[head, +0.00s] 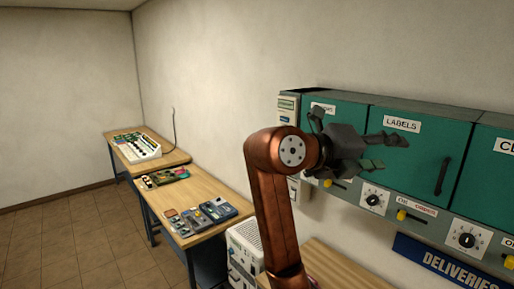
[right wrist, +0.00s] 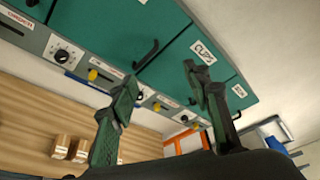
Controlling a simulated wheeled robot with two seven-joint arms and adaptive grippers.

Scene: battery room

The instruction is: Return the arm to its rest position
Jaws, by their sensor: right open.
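My right arm (head: 276,205) is copper-coloured, rises from the bottom of the head view and bends at the top. Its dark gripper (head: 389,151) points right, in front of the green wall cabinets. The two fingers are spread apart with nothing between them. In the right wrist view the gripper (right wrist: 165,90) also shows two separate fingers with an empty gap, the cabinets behind them. I cannot tell whether it touches a cabinet door. My left gripper is not in view.
Green cabinets (head: 418,158) with labels, black handles, dials and yellow knobs line the right wall. Wooden benches (head: 217,188) with trays and devices stand at the left. A white unit (head: 245,250) stands beside them. The tiled floor (head: 70,240) at the left is clear.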

